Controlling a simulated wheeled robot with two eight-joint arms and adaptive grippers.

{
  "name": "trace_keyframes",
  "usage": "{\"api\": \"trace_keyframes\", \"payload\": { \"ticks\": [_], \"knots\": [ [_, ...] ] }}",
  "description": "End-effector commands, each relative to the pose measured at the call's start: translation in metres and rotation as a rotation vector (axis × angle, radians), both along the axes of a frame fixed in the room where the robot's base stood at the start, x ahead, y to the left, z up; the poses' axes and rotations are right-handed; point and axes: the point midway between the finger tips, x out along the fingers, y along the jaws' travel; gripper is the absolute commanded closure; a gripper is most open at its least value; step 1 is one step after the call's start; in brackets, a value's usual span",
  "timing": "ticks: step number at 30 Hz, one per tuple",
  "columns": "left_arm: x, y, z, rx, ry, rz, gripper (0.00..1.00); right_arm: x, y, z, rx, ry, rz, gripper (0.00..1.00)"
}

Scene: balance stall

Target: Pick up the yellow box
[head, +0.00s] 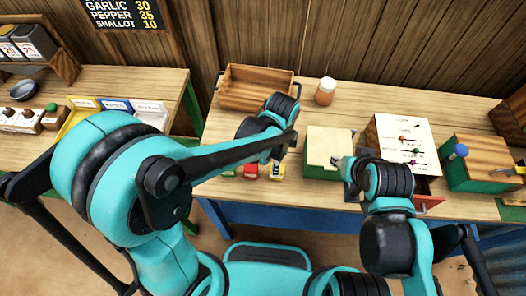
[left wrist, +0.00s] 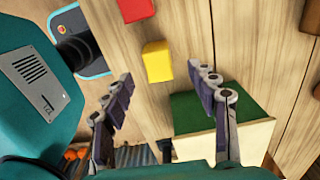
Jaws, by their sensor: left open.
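The yellow box (head: 277,171) stands near the front edge of the wooden counter, to the right of a red box (head: 250,171). In the left wrist view the yellow box (left wrist: 157,62) lies just beyond the fingertips of my open left gripper (left wrist: 158,82), roughly in line with the gap between them. Nothing is between the fingers. In the head view my left arm hides most of the left gripper above the boxes. My right gripper (head: 346,169) is by the front right of a green box with a cream top; its finger gap is unclear.
The green box (head: 318,171) stands right of the yellow one and close to my left gripper's right finger in the wrist view. A wooden tray (head: 252,88) and an orange jar (head: 325,92) are behind. A white sheet (head: 405,140) with coloured pegs stands at right.

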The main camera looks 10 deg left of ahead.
Motion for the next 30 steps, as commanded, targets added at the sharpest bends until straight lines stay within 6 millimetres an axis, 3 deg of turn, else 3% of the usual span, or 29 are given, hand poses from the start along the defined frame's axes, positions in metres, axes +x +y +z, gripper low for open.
{"api": "trace_keyframes", "payload": {
  "ticks": [18, 27, 30],
  "knots": [
    [-0.001, 0.0, -0.077, 0.003, 0.007, -0.022, 0.41, 0.0, 0.0, -0.03, 0.0, 0.0, 0.0, 0.6],
    [-0.001, 0.0, -0.08, 0.003, 0.007, -0.022, 0.41, 0.0, 0.0, -0.029, 0.0, 0.0, 0.0, 0.6],
    [-0.001, 0.0, -0.08, 0.003, 0.007, -0.022, 0.68, 0.0, 0.0, -0.029, 0.0, 0.0, 0.0, 0.6]
  ]
}}
